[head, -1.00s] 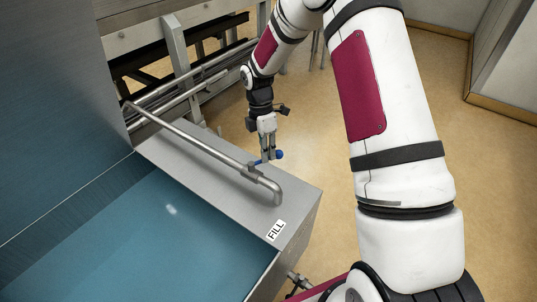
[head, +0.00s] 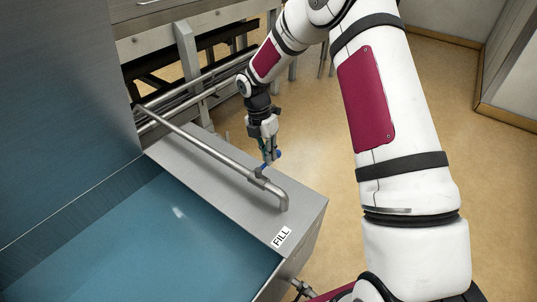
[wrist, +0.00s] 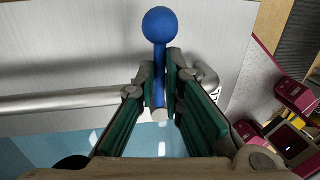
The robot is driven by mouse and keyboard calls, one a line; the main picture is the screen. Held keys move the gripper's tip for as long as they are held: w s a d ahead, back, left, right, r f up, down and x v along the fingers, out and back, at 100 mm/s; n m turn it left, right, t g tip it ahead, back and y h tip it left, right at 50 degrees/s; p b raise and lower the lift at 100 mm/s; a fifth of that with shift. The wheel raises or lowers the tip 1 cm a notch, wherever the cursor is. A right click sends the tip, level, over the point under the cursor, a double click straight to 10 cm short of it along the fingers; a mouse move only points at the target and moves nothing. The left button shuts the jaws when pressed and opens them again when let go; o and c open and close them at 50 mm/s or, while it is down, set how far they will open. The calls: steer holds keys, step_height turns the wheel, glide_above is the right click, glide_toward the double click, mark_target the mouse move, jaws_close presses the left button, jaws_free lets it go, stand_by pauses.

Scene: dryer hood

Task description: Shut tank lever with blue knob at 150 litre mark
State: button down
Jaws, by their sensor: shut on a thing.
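The lever with the blue knob sits on the fill pipe (head: 215,155), just before the pipe bends down. The round blue knob (head: 278,154) shows beside my gripper (head: 268,158). In the wrist view the knob (wrist: 161,24) stands beyond the fingertips, and the blue lever shaft (wrist: 159,60) runs between them. My gripper (wrist: 160,80) is shut on the shaft, below the knob. The tank (head: 130,240) holds blue-looking water. I see no litre mark on its visible walls. The valve under the lever is partly hidden by the fingers.
A "FILL" label (head: 281,237) is on the grey tank ledge (head: 300,205). Metal rails (head: 205,88) stand behind the tank. The tan floor (head: 320,130) to the right of the tank is clear.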

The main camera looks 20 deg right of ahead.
steer(key=shift+a, duration=0.1)
steer(key=c, duration=1.7)
jaws_free()
steer(key=r, duration=0.4)
steer(key=w+a+r, duration=0.1)
steer(key=r, duration=0.3)
steer(key=w+r, duration=0.1)
steer(key=r, duration=0.2)
steer(key=shift+a+r, duration=0.15)
steer(key=shift+r, duration=0.25)
